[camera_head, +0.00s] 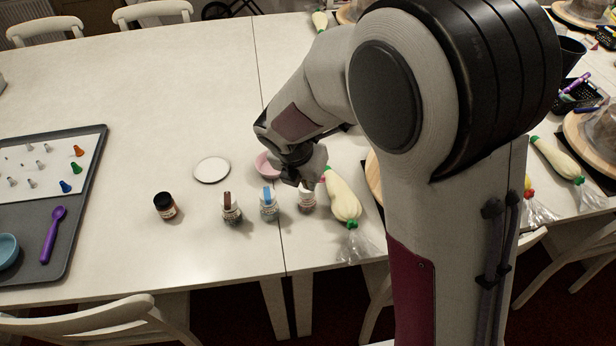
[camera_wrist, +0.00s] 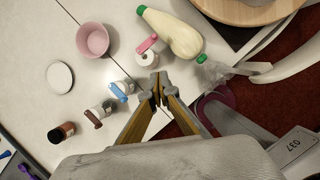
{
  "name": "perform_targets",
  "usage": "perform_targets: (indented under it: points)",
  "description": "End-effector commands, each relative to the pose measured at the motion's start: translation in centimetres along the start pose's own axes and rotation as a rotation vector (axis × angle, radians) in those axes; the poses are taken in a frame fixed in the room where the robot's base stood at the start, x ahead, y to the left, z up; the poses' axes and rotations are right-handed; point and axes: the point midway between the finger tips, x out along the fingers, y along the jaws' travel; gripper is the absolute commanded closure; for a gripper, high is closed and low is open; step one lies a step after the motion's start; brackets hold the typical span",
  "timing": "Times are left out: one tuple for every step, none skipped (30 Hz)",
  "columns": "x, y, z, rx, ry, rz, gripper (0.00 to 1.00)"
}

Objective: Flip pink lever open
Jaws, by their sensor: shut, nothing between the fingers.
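A jar (camera_wrist: 148,59) with a pink lever (camera_wrist: 146,44) on its white lid stands just beyond my fingertips in the wrist view. The lever lies slanted across the lid; whether it is up or down is hard to tell.
A blue-lever jar (camera_head: 269,207), a brown-lever jar (camera_head: 231,211) and a dark-lidded jar (camera_head: 165,207) stand in a row to the left. A piping bag (camera_head: 344,200) lies close right. A pink bowl (camera_wrist: 93,40) and white disc (camera_head: 211,170) lie behind.

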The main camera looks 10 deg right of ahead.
Motion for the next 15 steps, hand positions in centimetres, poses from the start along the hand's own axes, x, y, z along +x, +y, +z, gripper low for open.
perform_targets:
  points:
    - [0.7,-0.1,-0.1,-0.001,0.002,-0.004,1.0]
    - [1.0,-0.1,0.0,-0.001,0.002,-0.003,1.0]
    - [1.4,-0.1,0.0,0.0,0.002,-0.003,1.0]
    - [1.8,-0.1,-0.1,0.0,0.003,-0.003,1.0]
    - [2.1,-0.1,-0.1,-0.001,0.003,-0.003,1.0]
    - [2.5,-0.1,-0.1,-0.002,0.002,-0.002,1.0]
    - [2.9,-0.1,-0.1,-0.001,0.002,-0.002,1.0]
    - [3.2,-0.1,-0.1,0.0,0.002,-0.003,1.0]
    - [3.6,-0.1,-0.1,-0.001,0.002,-0.003,1.0]
    - [3.9,-0.1,-0.1,-0.002,0.002,-0.003,1.0]
    - [4.2,-0.1,-0.1,-0.001,0.002,-0.002,1.0]
    - [4.7,-0.1,-0.1,0.0,0.003,-0.003,1.0]
    - [5.0,-0.1,-0.1,-0.001,0.002,-0.003,1.0]
    - [5.3,-0.1,0.0,-0.001,0.002,-0.003,1.0]
    - [5.7,-0.1,0.0,0.0,0.002,-0.002,1.0]
